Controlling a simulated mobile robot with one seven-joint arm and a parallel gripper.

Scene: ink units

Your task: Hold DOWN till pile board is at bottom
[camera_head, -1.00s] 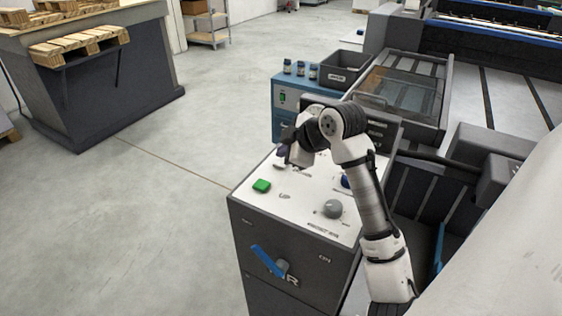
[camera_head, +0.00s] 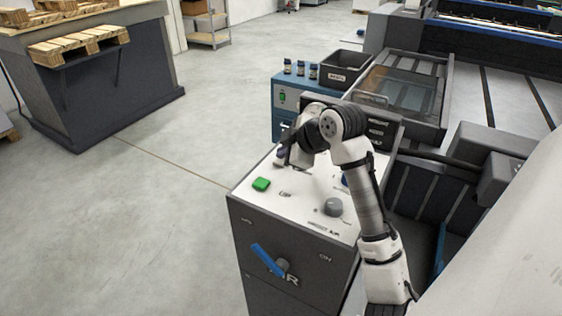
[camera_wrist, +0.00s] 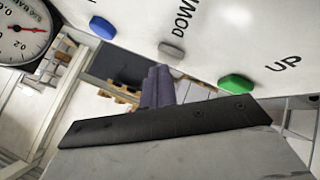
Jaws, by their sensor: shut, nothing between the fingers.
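A white control panel (camera_head: 300,208) tops a dark console. In the wrist view, a pale grey button (camera_wrist: 171,50) sits by the word DOWN. A green button (camera_wrist: 236,82) sits by UP; it also shows in the head view (camera_head: 262,184). A blue button (camera_wrist: 102,28) lies to the left. My gripper (camera_wrist: 158,72) is shut and empty, its purple fingertips close to the grey button; whether they touch it I cannot tell. My arm hides the grey button in the head view. I cannot make out the pile board with certainty.
A round grey knob (camera_head: 333,207) and a blue lever (camera_head: 268,258) are on the console. A gauge (camera_wrist: 22,38) with a red needle is near the blue button. A blue cabinet (camera_head: 290,112) with small bottles stands behind.

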